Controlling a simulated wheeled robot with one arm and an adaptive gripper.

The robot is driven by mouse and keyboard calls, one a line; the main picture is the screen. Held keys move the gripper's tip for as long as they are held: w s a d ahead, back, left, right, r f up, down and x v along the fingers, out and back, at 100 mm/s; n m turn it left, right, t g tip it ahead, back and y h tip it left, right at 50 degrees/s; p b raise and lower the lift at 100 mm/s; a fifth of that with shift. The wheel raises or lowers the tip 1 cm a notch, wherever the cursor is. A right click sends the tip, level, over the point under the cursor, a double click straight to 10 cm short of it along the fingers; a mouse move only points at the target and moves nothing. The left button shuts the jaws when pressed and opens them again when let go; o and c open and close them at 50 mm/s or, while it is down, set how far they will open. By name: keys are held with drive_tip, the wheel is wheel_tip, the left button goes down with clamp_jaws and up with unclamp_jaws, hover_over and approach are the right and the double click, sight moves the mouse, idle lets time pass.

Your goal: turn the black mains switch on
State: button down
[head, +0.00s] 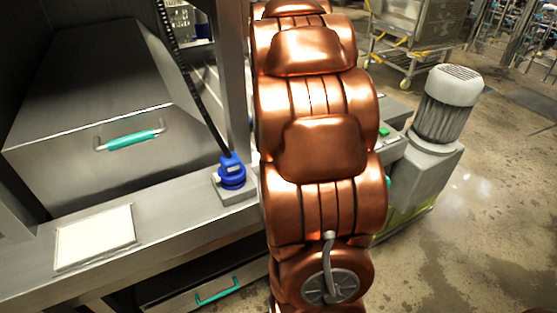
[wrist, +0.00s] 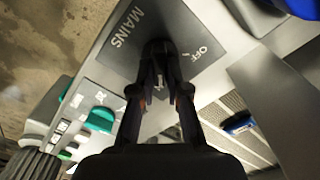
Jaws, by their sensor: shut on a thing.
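In the wrist view my gripper (wrist: 158,50) is shut on the black mains switch at the dark grey plate (wrist: 188,22) lettered MAINS and OFF. The fingers cover most of the switch, so I cannot tell which position its handle is in. The OFF mark shows just right of the fingertips, and MAINS to their left. In the head view my copper-coloured arm hides the gripper, the switch and the plate.
The head view shows a steel chest (head: 100,130), a blue fitting (head: 232,172), a grey motor (head: 447,105) and a trolley (head: 412,40). Open floor lies right.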

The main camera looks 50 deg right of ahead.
drive_tip(key=c, duration=1.2)
unclamp_jaws()
drive_tip(key=shift+o, duration=0.2)
drive_tip(key=shift+r, duration=0.1)
wheel_tip(320, 180, up, 12)
idle(0.3)
